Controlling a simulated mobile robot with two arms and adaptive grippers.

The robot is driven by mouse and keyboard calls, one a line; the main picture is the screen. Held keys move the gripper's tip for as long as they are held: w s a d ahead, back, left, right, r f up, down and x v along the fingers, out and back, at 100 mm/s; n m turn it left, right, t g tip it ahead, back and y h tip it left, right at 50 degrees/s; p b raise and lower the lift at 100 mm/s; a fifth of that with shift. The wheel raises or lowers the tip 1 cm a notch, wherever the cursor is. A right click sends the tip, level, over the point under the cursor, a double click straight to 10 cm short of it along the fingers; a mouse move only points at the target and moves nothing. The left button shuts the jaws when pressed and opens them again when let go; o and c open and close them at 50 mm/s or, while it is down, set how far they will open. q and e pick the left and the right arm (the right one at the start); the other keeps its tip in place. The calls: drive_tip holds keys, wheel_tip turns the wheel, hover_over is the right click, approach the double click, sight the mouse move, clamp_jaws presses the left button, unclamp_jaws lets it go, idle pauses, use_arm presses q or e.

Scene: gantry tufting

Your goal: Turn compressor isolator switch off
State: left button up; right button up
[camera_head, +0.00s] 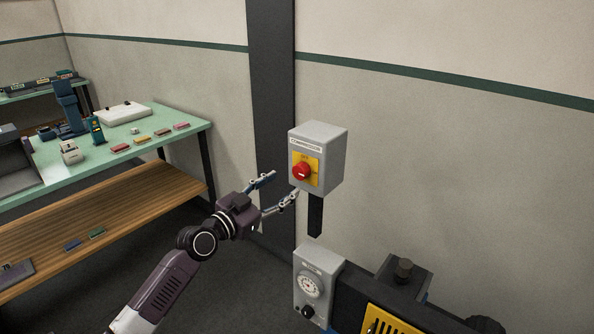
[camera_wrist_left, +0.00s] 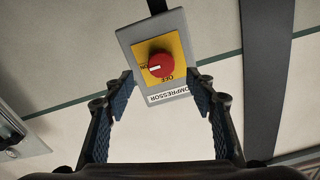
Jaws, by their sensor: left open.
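The compressor isolator switch is a grey box (camera_head: 331,160) labelled COMPRESSOR, with a yellow plate (camera_head: 315,172) and a red round knob (camera_head: 302,171). In the left wrist view the box looks upside down; its knob (camera_wrist_left: 161,65) has a white mark toward the ON lettering, with OFF on another side of the yellow plate (camera_wrist_left: 182,52). My left gripper (camera_head: 285,185) is open and empty, in front of the box and just left of the knob. In the left wrist view its fingertips (camera_wrist_left: 162,88) lie on either side of the box's label end, apart from the knob. My right gripper is out of view.
Below the switch, a grey box with a dial (camera_head: 309,284) stands beside dark equipment with a yellow panel (camera_head: 388,322). A dark post (camera_head: 271,90) runs up the wall behind my gripper. A green-topped workbench (camera_head: 180,128) with small items is at left.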

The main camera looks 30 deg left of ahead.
sight(298, 175)
use_arm(q)
drive_tip(key=w+p, duration=0.1)
drive_tip(key=w, duration=0.5)
drive_tip(key=shift+w+d+p, duration=0.15)
drive_tip(key=shift+w+p, duration=0.2)
drive_tip(key=shift+w, duration=0.3)
drive_tip(key=shift+w+f, duration=0.1)
drive_tip(key=shift+w, duration=0.1)
drive_tip(key=c, duration=1.2)
drive_tip(key=shift+o, duration=0.2)
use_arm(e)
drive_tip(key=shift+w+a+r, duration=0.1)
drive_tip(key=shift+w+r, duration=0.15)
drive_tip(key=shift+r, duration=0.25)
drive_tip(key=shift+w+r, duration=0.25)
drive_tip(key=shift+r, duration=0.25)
